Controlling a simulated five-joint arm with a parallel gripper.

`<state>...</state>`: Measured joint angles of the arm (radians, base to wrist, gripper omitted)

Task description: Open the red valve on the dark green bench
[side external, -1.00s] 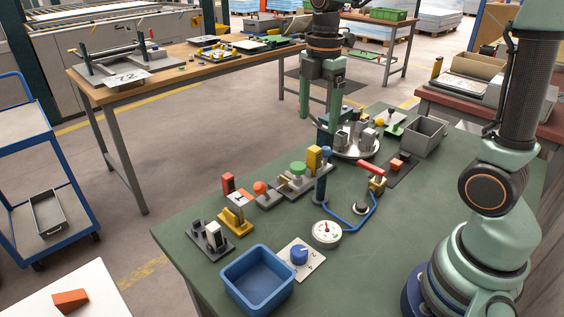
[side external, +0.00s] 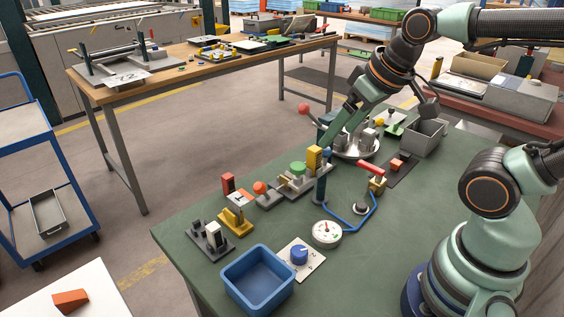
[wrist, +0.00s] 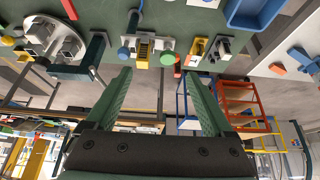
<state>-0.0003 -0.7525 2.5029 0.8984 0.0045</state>
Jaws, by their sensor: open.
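The red valve is a red lever handle (side external: 369,169) on a brass body (side external: 377,184), on the dark green bench (side external: 215,278) right of centre. The handle lies slanted, and a blue pipe (side external: 357,224) runs from the body. In the wrist view the red handle (wrist: 69,9) shows at the top left edge. My gripper (side external: 333,143) is tilted down to the left, beyond and left of the valve, apart from it. In the wrist view my gripper (wrist: 156,76) has its fingers wide apart, with nothing between them.
A round plate with metal blocks (side external: 357,148) is behind the valve. A white gauge (side external: 326,233) and blue bin (side external: 257,282) are in front.

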